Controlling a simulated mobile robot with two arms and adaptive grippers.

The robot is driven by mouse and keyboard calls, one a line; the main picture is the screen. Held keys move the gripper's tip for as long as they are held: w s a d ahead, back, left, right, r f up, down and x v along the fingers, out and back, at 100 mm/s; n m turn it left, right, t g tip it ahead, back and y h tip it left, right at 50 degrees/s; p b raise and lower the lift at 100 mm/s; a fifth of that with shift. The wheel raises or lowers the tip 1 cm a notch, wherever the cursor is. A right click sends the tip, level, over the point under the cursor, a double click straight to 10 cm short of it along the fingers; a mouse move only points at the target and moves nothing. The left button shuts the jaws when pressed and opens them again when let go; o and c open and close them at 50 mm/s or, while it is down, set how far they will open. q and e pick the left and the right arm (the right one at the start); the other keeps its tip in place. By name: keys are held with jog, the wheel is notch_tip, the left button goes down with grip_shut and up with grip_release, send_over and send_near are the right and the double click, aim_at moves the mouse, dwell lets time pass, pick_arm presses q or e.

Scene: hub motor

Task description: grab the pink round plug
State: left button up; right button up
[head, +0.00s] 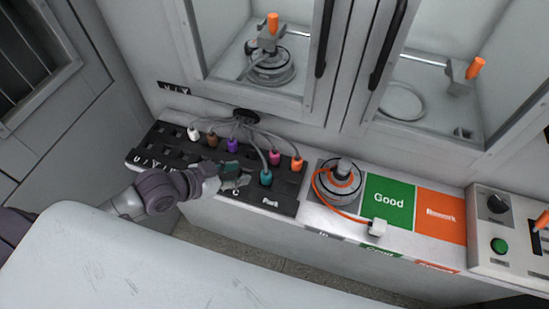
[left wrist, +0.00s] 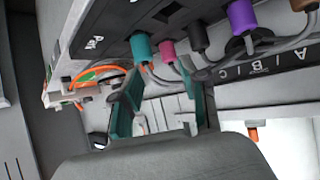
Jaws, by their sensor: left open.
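The pink round plug (head: 275,157) sits on the black panel (head: 172,148), between the teal plug (head: 266,177) and the orange plug (head: 297,164), with a grey cable attached. In the left wrist view the pink plug (left wrist: 168,48) shows just beyond the fingertips, beside the teal plug (left wrist: 141,46). My left gripper (head: 240,177) is low over the front of the panel, left of the teal plug. In the left wrist view its two teal fingers (left wrist: 160,78) are apart, with nothing clearly held between them. My right gripper is not in view.
White (head: 194,133), brown (head: 212,141) and purple (head: 232,145) plugs stand along the panel, their grey cables running to a hole at the back. A hub motor (head: 340,181) with an orange cable stands right of the panel, beside the green "Good" area (head: 388,200).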

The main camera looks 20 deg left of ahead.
aim_at(272, 155)
pick_arm(q)
jog(key=shift+t+h, duration=0.3)
jog(key=shift+h, duration=0.2)
jog(key=w+d, duration=0.1)
jog(key=w, duration=0.1)
jog(key=w+d, duration=0.1)
jog(key=w, duration=0.2)
jog(key=w+d+f, duration=0.1)
jog(key=w, duration=0.1)
jog(key=shift+w+d+f, duration=0.1)
jog(key=shift+w, duration=0.05)
jog(key=x, duration=0.5)
jog(key=shift+w+d+f+p, duration=0.1)
jog(key=shift+d+f+p, duration=0.05)
jog(key=shift+f+p, duration=0.3)
grip_shut()
